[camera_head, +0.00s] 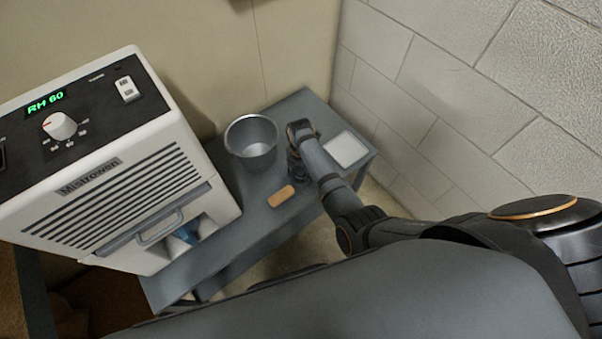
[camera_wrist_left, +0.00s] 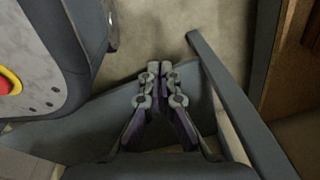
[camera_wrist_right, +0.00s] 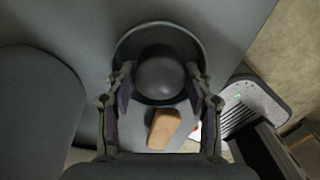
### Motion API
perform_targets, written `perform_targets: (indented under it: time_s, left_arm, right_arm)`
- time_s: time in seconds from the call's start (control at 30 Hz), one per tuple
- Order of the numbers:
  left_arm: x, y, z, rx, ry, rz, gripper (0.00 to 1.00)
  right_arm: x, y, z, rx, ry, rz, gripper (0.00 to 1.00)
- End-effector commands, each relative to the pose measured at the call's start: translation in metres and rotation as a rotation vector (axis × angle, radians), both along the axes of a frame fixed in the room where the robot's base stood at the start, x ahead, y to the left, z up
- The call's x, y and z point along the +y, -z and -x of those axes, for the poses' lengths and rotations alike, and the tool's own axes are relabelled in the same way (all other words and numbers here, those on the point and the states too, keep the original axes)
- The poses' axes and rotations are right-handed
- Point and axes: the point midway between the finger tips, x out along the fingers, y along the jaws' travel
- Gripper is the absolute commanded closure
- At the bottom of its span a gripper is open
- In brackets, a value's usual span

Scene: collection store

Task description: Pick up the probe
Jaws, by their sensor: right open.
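I cannot surely make out the probe in any view. A tan rounded block (camera_head: 281,196) lies on the grey table (camera_head: 222,240); it also shows in the right wrist view (camera_wrist_right: 163,128). My right gripper (camera_head: 297,170) hangs over the table, between the grey metal bucket (camera_head: 251,141) and the pale flat tray (camera_head: 347,149). In the right wrist view its fingers (camera_wrist_right: 160,100) are apart, with nothing held between them. The bucket (camera_wrist_right: 122,55) appears beyond the fingers. My left gripper (camera_wrist_left: 160,70) is shut and empty in the left wrist view, and I cannot find it in the head view.
A large white dehumidifier (camera_head: 140,170) with a black panel reading RH 60 stands at the left, its lower front bay open with something blue inside.

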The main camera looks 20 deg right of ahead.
Motion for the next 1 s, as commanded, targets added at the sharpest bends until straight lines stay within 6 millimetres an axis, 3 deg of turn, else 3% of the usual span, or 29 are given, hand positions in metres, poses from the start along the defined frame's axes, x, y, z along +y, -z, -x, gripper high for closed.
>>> perform_targets:
  time_s: [0.13, 0.47, 0.67, 0.8, 0.9, 1.0]
  left_arm:
    - [0.000, -0.001, 0.001, 0.001, 0.000, 0.000, 1.00]
    - [0.000, 0.000, 0.001, 0.001, 0.000, 0.000, 1.00]
    - [0.000, -0.001, 0.001, 0.000, 0.000, 0.000, 1.00]
    - [0.000, -0.005, 0.002, -0.004, 0.001, 0.000, 1.00]
    - [0.001, -0.004, 0.022, 0.013, -0.001, 0.000, 1.00]
    - [0.001, -0.011, 0.047, 0.022, -0.001, 0.000, 1.00]
  right_arm:
    - [0.000, -0.001, 0.000, -0.001, 0.000, -0.001, 0.48]
    - [0.000, -0.001, 0.000, -0.001, 0.000, 0.000, 0.92]
    - [0.000, -0.003, -0.001, -0.001, 0.000, 0.000, 0.92]
    - [0.000, -0.015, -0.001, -0.004, 0.000, 0.000, 0.92]
    - [0.001, -0.035, -0.002, -0.005, 0.000, -0.001, 0.92]
    - [-0.006, -0.061, 0.017, -0.001, 0.002, 0.000, 0.92]
